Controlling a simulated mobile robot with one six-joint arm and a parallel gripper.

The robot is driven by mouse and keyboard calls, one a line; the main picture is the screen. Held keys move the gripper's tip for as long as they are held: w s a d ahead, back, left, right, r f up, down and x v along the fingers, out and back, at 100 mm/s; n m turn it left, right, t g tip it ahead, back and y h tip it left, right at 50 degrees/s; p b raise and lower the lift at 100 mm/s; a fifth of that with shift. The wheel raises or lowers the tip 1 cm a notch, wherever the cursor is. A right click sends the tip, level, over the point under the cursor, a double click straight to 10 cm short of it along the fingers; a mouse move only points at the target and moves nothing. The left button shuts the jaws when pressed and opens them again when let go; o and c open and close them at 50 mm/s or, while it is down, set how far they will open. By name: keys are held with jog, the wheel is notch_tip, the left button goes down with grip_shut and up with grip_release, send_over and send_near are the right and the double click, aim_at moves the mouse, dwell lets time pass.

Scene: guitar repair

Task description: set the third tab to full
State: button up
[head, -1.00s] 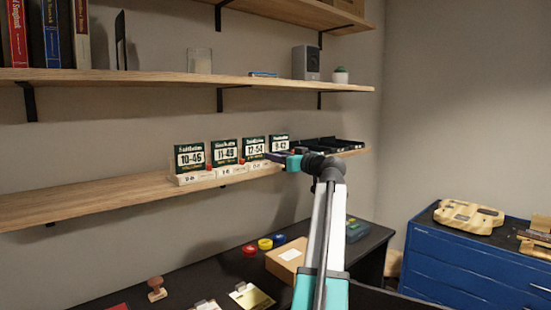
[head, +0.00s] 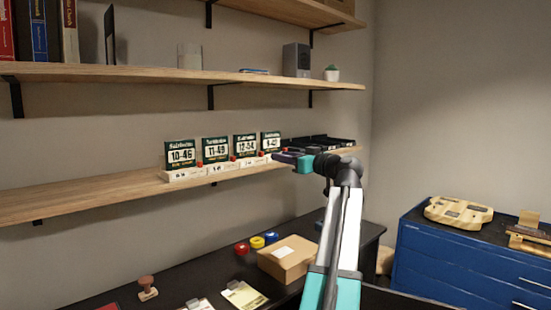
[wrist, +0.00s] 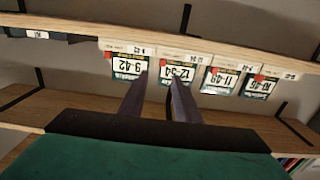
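A row of green-and-white cards stands on the lower wooden shelf, marked 10-46 (head: 180,155), 11-49 (head: 216,150), 12-54 (head: 245,145) and 9-42 (head: 271,141) from left to right in the head view. Small red tabs sit at their bases. The wrist view is upside down; there the 12-54 card (wrist: 178,73) has its red tab (wrist: 160,63) at its left edge. My gripper (wrist: 157,80) is open and empty, its two fingers apart and pointing toward the 12-54 and 9-42 cards. In the head view my gripper (head: 285,157) is in front of the shelf's right part.
Black trays (head: 325,143) stand right of the cards. An upper shelf (head: 150,75) runs above. Below, a dark bench holds a cardboard box (head: 289,259), red, yellow and blue round tins and a stamp (head: 147,288). A blue cabinet (head: 440,260) stands at right.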

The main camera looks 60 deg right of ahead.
jog(key=shift+b+v, duration=0.3)
jog(key=shift+v, duration=2.45)
